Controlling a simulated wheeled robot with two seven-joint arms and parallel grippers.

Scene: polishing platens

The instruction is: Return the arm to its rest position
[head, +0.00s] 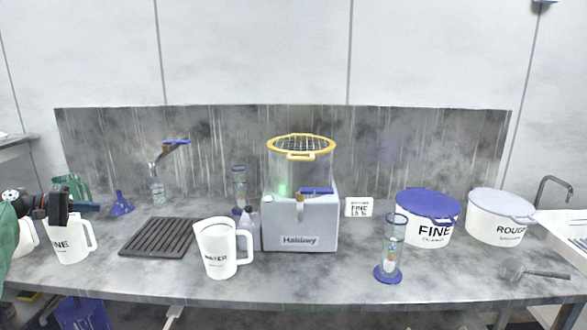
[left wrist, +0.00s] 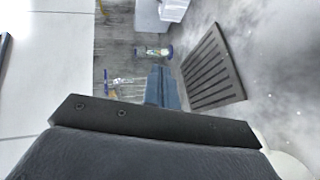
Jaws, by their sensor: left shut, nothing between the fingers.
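My left gripper (head: 90,207) is at the far left of the head view, above and behind a white jug marked FINE (head: 72,246). Its blue-grey fingers are together in the left wrist view (left wrist: 162,82), with nothing between them. A green sleeve-like part of my left arm shows at the left edge. My right gripper is in neither view.
A dark slotted drain grate (head: 158,237) lies right of the FINE jug.

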